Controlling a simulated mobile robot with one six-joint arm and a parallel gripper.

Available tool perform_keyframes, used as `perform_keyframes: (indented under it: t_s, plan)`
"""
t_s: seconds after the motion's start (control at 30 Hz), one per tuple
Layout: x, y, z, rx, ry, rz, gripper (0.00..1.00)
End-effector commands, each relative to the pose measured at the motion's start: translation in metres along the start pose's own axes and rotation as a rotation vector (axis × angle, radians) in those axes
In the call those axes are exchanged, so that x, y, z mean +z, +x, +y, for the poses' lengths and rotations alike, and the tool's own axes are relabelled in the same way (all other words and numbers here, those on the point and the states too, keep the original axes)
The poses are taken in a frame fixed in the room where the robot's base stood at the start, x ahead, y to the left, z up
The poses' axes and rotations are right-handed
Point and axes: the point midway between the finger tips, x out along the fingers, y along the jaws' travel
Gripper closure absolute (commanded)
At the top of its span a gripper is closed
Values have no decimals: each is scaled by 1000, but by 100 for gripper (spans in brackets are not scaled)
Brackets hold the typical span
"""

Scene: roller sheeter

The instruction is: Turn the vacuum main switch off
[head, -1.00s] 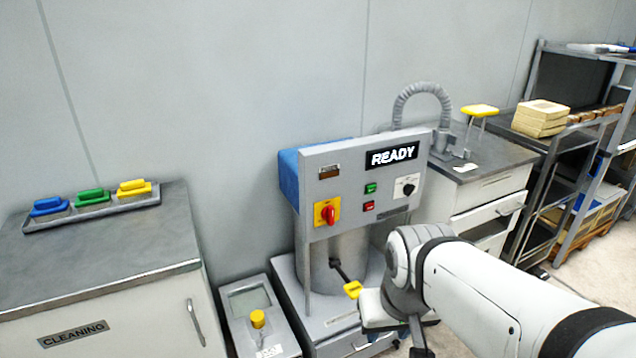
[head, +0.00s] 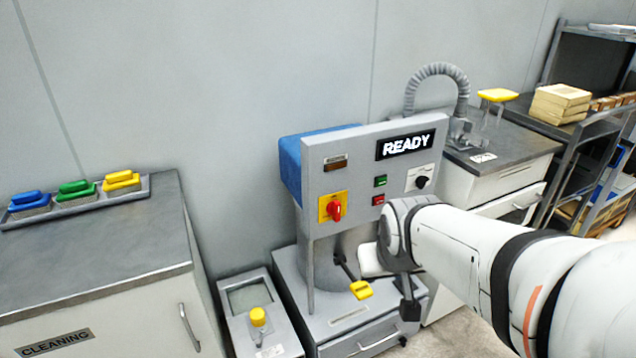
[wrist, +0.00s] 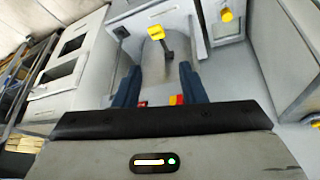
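The machine's grey front panel (head: 385,160) carries a red rotary switch (head: 335,209) on a yellow plate (head: 323,208) at its lower left. In the head view its handle stands nearly upright, slightly tilted. My gripper (wrist: 158,82) shows in the wrist view as two dark blue fingers, wide apart with nothing held between them. A small red and yellow patch, perhaps the switch, shows near the base of the right finger. In the head view my arm reaches in from the right, and its wrist is right of and below the switch, apart from it.
A READY display (head: 405,145), a green button (head: 380,181), a red button (head: 378,200) and a black knob (head: 421,182) share the panel. A yellow-handled lever (head: 361,290) sticks out below. A yellow-knobbed box (head: 258,316) stands left of the machine.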

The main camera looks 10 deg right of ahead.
Motion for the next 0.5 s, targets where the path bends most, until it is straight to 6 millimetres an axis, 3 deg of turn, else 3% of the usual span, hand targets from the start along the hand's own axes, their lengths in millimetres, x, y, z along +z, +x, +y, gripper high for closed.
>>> perform_keyframes:
  t_s: [0.03,0.2,0.4,0.5]
  plan:
    - [-12,33,7,20,3,68,63]
    - [-76,94,24,48,-17,365,63]
    - [-134,150,20,-40,-70,701,63]
    - [-151,169,14,-113,-94,848,63]
